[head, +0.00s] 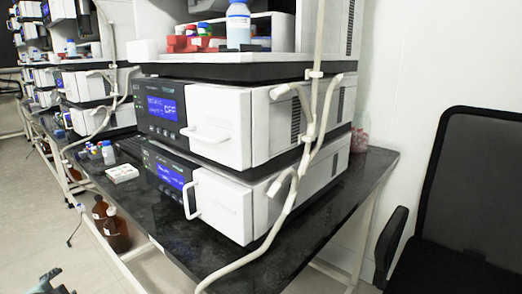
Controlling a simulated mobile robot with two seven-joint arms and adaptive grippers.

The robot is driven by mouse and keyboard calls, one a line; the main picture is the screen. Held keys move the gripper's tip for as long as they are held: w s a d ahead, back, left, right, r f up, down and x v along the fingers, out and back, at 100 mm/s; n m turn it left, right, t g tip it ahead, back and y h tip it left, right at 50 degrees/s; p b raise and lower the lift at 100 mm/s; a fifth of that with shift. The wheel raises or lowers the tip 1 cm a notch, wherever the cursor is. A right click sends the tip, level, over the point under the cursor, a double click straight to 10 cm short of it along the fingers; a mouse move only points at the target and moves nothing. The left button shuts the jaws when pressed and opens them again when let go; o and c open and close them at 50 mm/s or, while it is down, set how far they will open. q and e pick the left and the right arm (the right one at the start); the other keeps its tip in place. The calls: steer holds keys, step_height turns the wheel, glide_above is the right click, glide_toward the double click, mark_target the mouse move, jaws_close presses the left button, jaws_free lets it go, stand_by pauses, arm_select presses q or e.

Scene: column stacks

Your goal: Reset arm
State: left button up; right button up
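A small dark grey-green part at the bottom left edge of the head view looks like the tip of my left gripper (50,284). It is cut off by the frame, so I cannot tell whether it is open or shut. It is over the floor, apart from the bench and the instruments. My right gripper and arm are not in view.
A black bench (262,262) carries a stack with an upper white instrument (225,112) and a lower one (225,205), both with pale handles and hanging tubes. A small white box (122,173) lies on the bench. Brown bottles (117,232) stand below; a black chair (465,200) is at right.

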arm_select(q)
steer(key=s+a+f+n+g+y, duration=0.1)
steer(key=s+a+f+g, duration=0.15)
steer(key=s+f, duration=0.35)
steer(key=s+a+f+g, duration=0.2)
steer(key=s+f+g, duration=0.15)
steer(key=s, duration=0.45)
steer(key=s+d+f+n+h, duration=0.2)
steer(key=d+f, duration=0.3)
steer(key=d, duration=0.4)
steer(key=s+d+f+n+g+h, duration=0.1)
steer(key=d+f, duration=0.4)
steer(key=d, duration=0.5)
steer(key=s+d+f+n+h, duration=0.2)
steer(key=s+d+f, duration=0.3)
steer(key=d, duration=0.5)
steer(key=shift+s+d+f+n+g+h, duration=0.2)
steer(key=shift+s+n+g+h, duration=0.1)
steer(key=shift+g+h, duration=0.15)
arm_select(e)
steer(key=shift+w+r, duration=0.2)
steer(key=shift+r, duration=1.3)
